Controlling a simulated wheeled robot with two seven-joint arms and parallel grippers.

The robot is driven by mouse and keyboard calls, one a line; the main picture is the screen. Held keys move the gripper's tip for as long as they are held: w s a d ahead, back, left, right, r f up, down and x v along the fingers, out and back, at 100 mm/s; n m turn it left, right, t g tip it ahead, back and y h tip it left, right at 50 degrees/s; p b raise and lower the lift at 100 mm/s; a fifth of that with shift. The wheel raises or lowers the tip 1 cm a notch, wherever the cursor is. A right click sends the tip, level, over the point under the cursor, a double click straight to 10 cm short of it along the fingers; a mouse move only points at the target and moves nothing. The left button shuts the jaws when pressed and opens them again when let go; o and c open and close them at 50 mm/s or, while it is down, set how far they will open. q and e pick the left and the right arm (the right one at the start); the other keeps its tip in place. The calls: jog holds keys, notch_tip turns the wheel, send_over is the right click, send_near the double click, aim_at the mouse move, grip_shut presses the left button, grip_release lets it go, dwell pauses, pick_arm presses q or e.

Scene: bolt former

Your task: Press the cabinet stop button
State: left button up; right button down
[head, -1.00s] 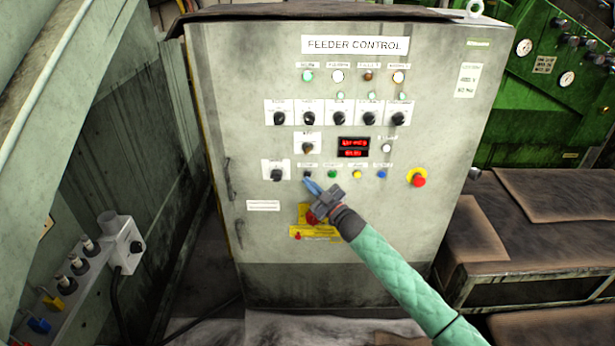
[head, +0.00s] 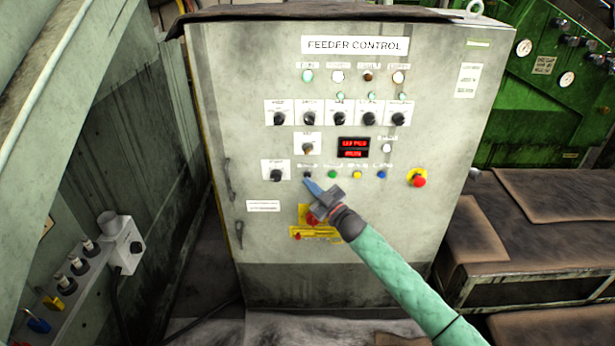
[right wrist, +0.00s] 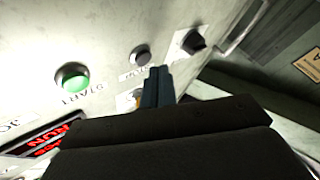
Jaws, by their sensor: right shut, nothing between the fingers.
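The feeder control cabinet (head: 220,80) stands upright in front of me. Its dark stop button (head: 307,175) is at the left end of the lower button row, left of the green start button (head: 332,174). My right gripper (head: 309,184) is shut and empty, its blue fingertips just below the stop button. In the right wrist view the stop button (right wrist: 140,55) shows as a dark grey round cap beside the shut fingertips (right wrist: 158,72). The fingertips cover part of the label area. I cannot tell whether they touch the panel. My left gripper is out of view.
A black selector knob (head: 277,175) is left of the stop button. A yellow and a blue button lie to the right, then a red emergency button (head: 418,181). A red rotary switch on yellow (head: 312,216) is below. A bench (head: 490,270) stands right.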

jog(key=shift+w, duration=0.2)
dwell(0.7)
jog(key=shift+w, duration=0.6)
dwell(0.8)
dwell(0.4)
jog(key=shift+s, duration=0.8)
jog(key=s+p, duration=0.2)
jog(key=s, duration=0.3)
